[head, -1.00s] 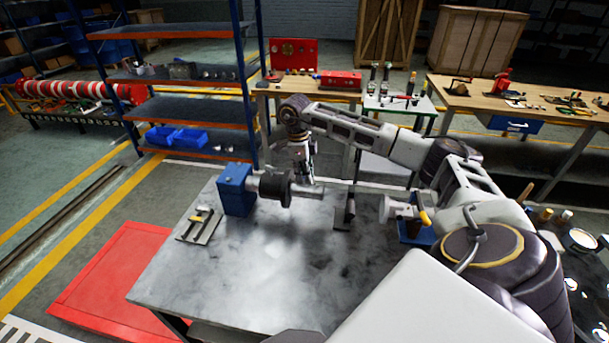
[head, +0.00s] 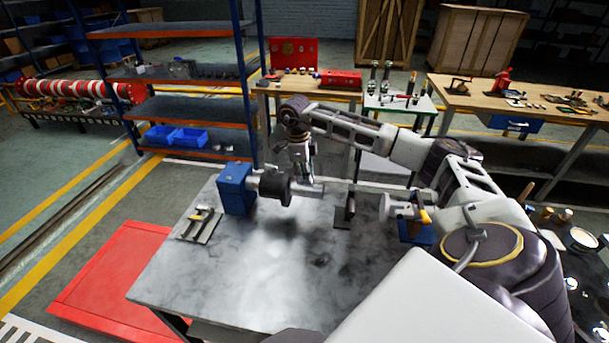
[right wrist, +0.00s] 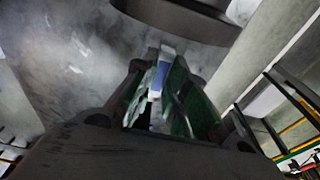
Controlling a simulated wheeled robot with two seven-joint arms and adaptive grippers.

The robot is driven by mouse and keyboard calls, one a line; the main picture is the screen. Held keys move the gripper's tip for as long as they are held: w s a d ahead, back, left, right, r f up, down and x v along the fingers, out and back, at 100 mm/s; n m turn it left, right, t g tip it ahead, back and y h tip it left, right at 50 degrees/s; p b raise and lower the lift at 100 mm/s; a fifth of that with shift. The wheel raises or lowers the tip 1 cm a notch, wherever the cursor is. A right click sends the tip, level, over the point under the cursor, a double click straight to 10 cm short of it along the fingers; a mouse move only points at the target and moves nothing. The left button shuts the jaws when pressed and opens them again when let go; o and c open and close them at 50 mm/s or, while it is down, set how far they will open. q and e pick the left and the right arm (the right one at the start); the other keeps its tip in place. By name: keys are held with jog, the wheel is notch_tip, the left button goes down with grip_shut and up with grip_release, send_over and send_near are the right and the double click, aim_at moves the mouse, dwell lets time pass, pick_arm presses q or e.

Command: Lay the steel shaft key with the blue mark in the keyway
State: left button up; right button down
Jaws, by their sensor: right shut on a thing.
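The steel key (right wrist: 160,76) with its blue mark shows in the right wrist view, between the green-lined fingers of my right gripper (right wrist: 162,92), which is shut on it. In the head view my right gripper (head: 307,182) points down over the bare end of the pump shaft (head: 308,190), just right of a dark round hub (head: 276,188). The key is too small to make out there. The keyway is hidden, and I cannot tell whether the key touches the shaft. My left gripper is not in view.
The shaft comes out of a blue block (head: 236,188) on the grey steel table (head: 270,275). A small plate with parts (head: 199,226) lies at the left. The table's front is clear.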

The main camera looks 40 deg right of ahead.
jog(key=shift+f, duration=0.45)
jog(key=c, duration=1.4)
grip_release()
jog(key=shift+o, duration=0.2)
jog(key=shift+r, duration=0.1)
notch_tip(320, 180, up, 12)
jog(key=w, duration=0.1)
jog(key=shift+a+f, duration=0.2)
jog(key=shift+a, duration=0.25)
jog(key=shift+w, duration=0.1)
